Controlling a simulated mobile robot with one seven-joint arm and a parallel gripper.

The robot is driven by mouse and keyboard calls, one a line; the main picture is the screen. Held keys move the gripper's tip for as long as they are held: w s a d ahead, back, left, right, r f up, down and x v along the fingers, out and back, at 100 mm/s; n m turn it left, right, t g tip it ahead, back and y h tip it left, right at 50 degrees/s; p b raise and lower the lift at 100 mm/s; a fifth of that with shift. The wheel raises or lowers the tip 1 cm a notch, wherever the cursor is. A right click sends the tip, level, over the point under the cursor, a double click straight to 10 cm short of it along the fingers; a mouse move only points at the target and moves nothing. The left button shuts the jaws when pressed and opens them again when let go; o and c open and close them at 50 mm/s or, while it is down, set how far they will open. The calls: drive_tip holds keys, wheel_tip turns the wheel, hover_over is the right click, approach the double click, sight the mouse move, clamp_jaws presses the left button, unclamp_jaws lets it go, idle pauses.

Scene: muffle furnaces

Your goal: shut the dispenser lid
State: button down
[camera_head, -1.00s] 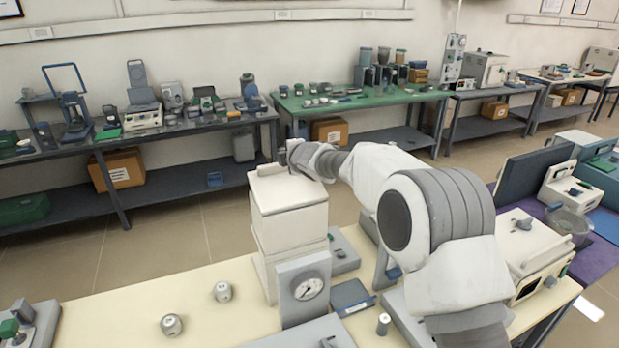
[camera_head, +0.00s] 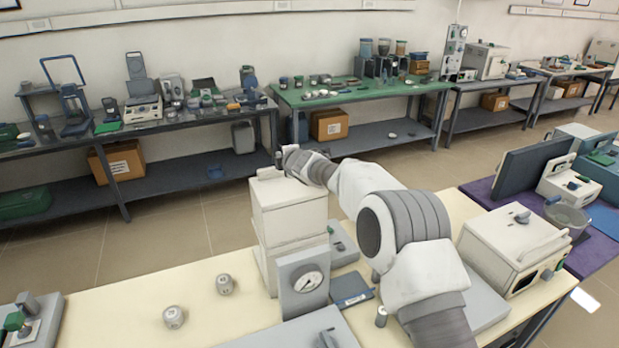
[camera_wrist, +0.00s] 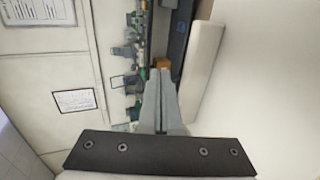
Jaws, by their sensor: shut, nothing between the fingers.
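A tall white box-shaped unit with a flat top (camera_head: 288,215), which I take to be the dispenser, stands on the near cream bench. Its top panel (camera_head: 293,188) looks flat and level; I cannot tell whether any gap is left under it. A small pale bar (camera_head: 269,173) lies on the top at its back left. My gripper (camera_head: 281,160) is at the top's back edge, beside the bar; contact is unclear. In the wrist view my fingers (camera_wrist: 160,88) are together and empty, with a white surface (camera_wrist: 265,80) close on their right.
A white furnace (camera_head: 512,248) stands to the right of my arm. Crowded benches line the back wall, across open floor.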

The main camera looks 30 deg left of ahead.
idle(0.3)
drive_tip(key=shift+b+v, duration=0.85)
drive_tip(key=shift+b, duration=0.15)
drive_tip(key=b+v, duration=0.6)
drive_tip(key=v, duration=1)
drive_tip(key=s+d+r+m+t+h, duration=0.15)
drive_tip(key=d+m+h, duration=0.45)
drive_tip(key=d, duration=1.1)
drive_tip(key=s+d+r+m+h, duration=0.25)
drive_tip(key=d+m, duration=0.65)
drive_tip(key=d, duration=0.8)
drive_tip(key=s+d+f+m+g, duration=0.1)
drive_tip(key=s+d+f+m, duration=0.1)
drive_tip(key=s+d+m, duration=0.2)
drive_tip(key=s+d+f+m+g+h, duration=0.1)
drive_tip(key=s+d+f+m+g, duration=0.1)
drive_tip(key=s, duration=0.9)
drive_tip(key=s+d+f+m+g+h, duration=0.1)
drive_tip(key=s+d+f+m, duration=0.2)
drive_tip(key=s+d+m, duration=0.4)
drive_tip(key=shift+s+d+f, duration=0.35)
drive_tip(key=shift+s+d, duration=0.4)
drive_tip(key=shift+d, duration=0.15)
